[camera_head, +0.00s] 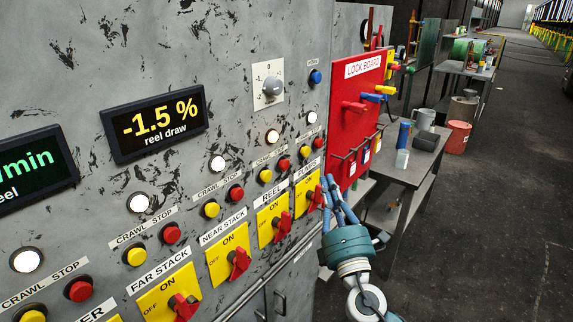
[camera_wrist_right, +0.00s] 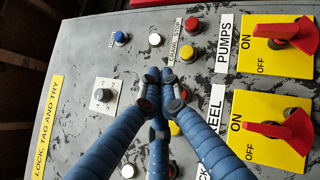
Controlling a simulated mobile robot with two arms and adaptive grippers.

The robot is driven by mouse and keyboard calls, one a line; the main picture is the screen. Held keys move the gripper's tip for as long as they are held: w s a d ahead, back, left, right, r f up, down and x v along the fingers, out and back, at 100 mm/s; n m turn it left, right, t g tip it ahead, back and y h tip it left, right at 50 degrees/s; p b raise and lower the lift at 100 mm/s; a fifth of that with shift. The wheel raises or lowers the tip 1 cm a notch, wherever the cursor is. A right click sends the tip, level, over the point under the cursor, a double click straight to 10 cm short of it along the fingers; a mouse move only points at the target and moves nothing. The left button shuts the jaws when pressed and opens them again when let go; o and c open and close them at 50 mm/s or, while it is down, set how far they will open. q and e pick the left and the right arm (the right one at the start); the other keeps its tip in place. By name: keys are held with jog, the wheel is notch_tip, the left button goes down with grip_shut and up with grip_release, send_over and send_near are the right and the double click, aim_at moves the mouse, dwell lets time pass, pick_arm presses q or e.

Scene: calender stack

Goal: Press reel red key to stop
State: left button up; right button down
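The reel column's red stop key (camera_head: 284,165) is a round red button above the REEL label (camera_head: 271,194), beside a yellow crawl button (camera_head: 265,176). In the wrist view a red button (camera_wrist_right: 183,96) shows just beside the fingertips, partly hidden. My right gripper (camera_head: 331,182) is in front of the panel's right end, right of and lower than the key in the head view. Its three blue fingers converge at the tips in the wrist view (camera_wrist_right: 160,84), with nothing between them. I cannot tell whether the tips touch the panel. My left gripper is not in view.
Similar button pairs stand close by, including the red PUMPS button (camera_head: 318,142) and red NEAR STACK button (camera_head: 236,193). Red switch handles (camera_head: 283,224) stick out below. A red lock board (camera_head: 355,105) and grey table (camera_head: 412,165) stand to the right. The floor (camera_head: 500,220) beyond is clear.

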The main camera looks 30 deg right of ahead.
aim_at(284, 165)
jog(key=shift+w, duration=0.1)
jog(key=w+a, duration=0.3)
jog(key=w, duration=0.5)
jog(key=shift+a, duration=0.15)
dwell(1.4)
jog(key=shift+w+a, duration=0.2)
jog(key=shift+w, duration=0.2)
